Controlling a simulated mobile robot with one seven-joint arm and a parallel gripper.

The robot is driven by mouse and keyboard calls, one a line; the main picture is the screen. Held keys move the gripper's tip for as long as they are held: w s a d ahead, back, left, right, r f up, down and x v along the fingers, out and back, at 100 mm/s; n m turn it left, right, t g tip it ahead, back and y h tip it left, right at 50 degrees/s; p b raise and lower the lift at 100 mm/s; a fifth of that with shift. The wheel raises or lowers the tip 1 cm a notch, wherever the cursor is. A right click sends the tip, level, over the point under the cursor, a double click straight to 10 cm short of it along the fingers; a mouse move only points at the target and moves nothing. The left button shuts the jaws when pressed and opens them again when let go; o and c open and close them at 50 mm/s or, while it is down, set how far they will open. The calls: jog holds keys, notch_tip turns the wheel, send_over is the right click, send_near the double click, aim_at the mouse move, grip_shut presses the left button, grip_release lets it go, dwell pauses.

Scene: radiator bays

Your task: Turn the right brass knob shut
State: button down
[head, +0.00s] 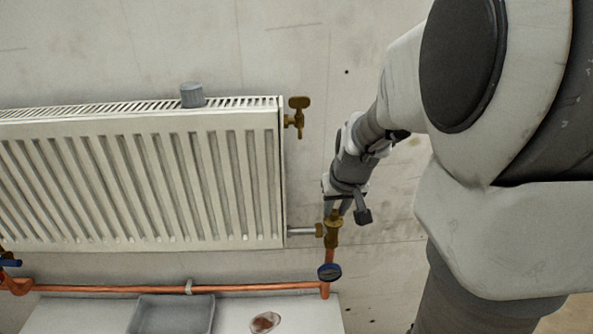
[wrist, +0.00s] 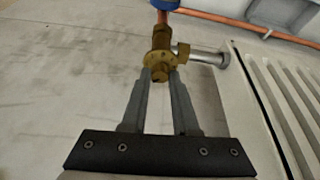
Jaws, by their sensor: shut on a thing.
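The right brass knob (head: 334,215) sits on the brass valve at the lower right end of the white radiator. In the wrist view the knob (wrist: 160,75) shows as a brass piece with a round flange. My gripper (head: 337,206) comes down from above, and its two grey fingers (wrist: 161,80) stand on either side of the knob, shut on it. The fingers partly hide the knob. How far the knob is turned cannot be told.
A blue round handle (head: 329,271) sits below on the copper pipe (head: 250,289). A brass tap-like fitting (head: 297,117) sticks out at the radiator's (head: 262,190) upper right. A grey tray (head: 172,314) lies below.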

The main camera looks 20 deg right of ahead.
jog(key=shift+a+m+h+p, duration=0.15)
jog(key=shift+m+h+p, duration=0.2)
jog(key=shift+m, duration=0.75)
jog(key=m+h+b, duration=0.1)
jog(key=m, duration=0.1)
jog(key=shift+w+f+m+g, duration=0.1)
jog(key=shift+f+m+g, duration=0.05)
jog(key=shift+m+g, duration=0.25)
jog(key=m+h+b, duration=0.1)
jog(key=m+b, duration=0.2)
jog(key=shift+w+a+g, duration=0.1)
jog(key=shift+a+g, duration=0.05)
jog(key=shift+g, duration=0.25)
jog(key=shift+m+g+h+b, duration=0.35)
jog(key=shift+m+g+b, duration=0.5)
jog(key=shift+m, duration=1.25)
jog(key=c, duration=0.7)
grip_release()
